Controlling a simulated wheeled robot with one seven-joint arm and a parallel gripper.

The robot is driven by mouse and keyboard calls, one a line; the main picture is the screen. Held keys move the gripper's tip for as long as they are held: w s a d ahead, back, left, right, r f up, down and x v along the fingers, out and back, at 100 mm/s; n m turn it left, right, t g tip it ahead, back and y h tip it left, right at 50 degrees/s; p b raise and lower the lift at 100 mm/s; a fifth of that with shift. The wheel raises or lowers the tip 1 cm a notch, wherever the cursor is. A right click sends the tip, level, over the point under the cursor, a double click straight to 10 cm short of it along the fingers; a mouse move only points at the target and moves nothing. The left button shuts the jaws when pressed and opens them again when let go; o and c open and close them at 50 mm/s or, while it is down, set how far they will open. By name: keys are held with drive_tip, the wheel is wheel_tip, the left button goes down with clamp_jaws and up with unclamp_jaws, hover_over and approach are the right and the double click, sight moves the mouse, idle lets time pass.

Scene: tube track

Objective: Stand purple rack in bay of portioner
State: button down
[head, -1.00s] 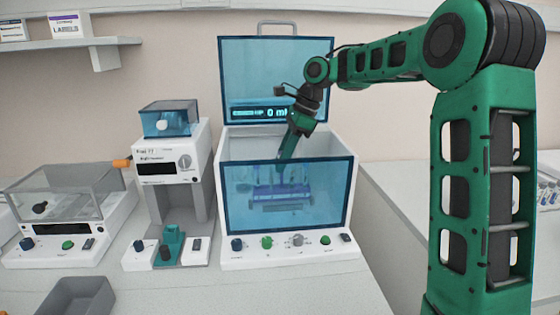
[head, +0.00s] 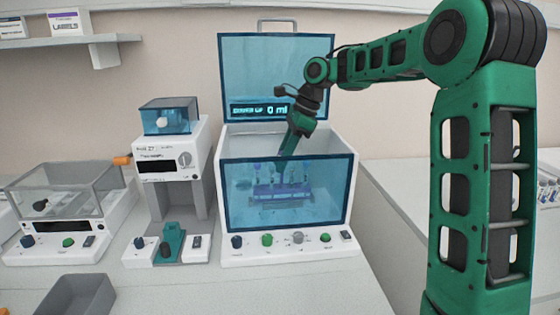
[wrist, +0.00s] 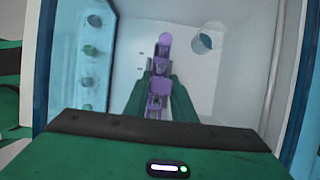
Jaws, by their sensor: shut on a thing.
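The portioner (head: 230,247) is a white box with an open, raised blue lid and a see-through blue front. The purple rack (head: 282,191) is inside its bay, seen blurred through that front, and looks level. In the wrist view the purple rack (wrist: 160,88) runs lengthwise between two green fingers, with pale walls around it. My gripper (wrist: 158,100) is shut on the rack, reaching down through the open top. Its fingers are hard to make out in the head view. I cannot tell whether the rack's base touches the bay floor.
A round dark opening (wrist: 205,41) shows near the bay's far right in the wrist view. A white dispenser-like device (head: 172,160) stands close at the portioner's left, with a clear-lidded instrument (head: 68,195) further left. A grey tray (head: 82,297) lies at the front left.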

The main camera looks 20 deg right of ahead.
drive_tip(key=shift+f, duration=0.75)
idle(0.7)
drive_tip(key=c, duration=1.4)
unclamp_jaws()
drive_tip(key=w+v, duration=0.1)
drive_tip(key=v, duration=0.9)
drive_tip(key=shift+s+r, duration=0.3)
drive_tip(key=shift+s, duration=0.1)
drive_tip(key=shift+d, duration=0.15)
